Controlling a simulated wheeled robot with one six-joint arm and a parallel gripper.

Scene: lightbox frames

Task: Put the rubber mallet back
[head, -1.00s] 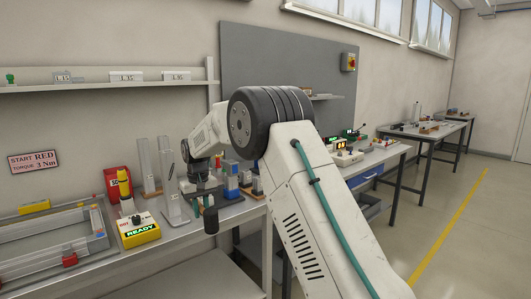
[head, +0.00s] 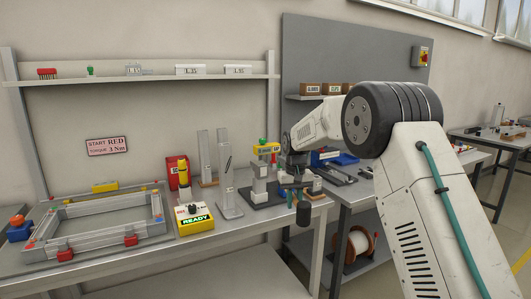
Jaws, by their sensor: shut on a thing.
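My gripper (head: 298,192) is right of centre in the head view, over the front right corner of the near workbench (head: 262,222). It is shut on the rubber mallet, whose black cylindrical head (head: 303,214) hangs below the jaws, in front of the bench edge. The mallet's handle is mostly hidden by the gripper and too small to make out. I cannot tell whether the mallet touches the bench.
A yellow box reading READY (head: 196,219), a tall grey upright (head: 227,185) and a clamp-like fixture with a yellow top (head: 264,150) stand left of my gripper. A large rectangular frame (head: 95,238) fills the bench's left. A cable spool (head: 357,247) sits below the adjoining bench.

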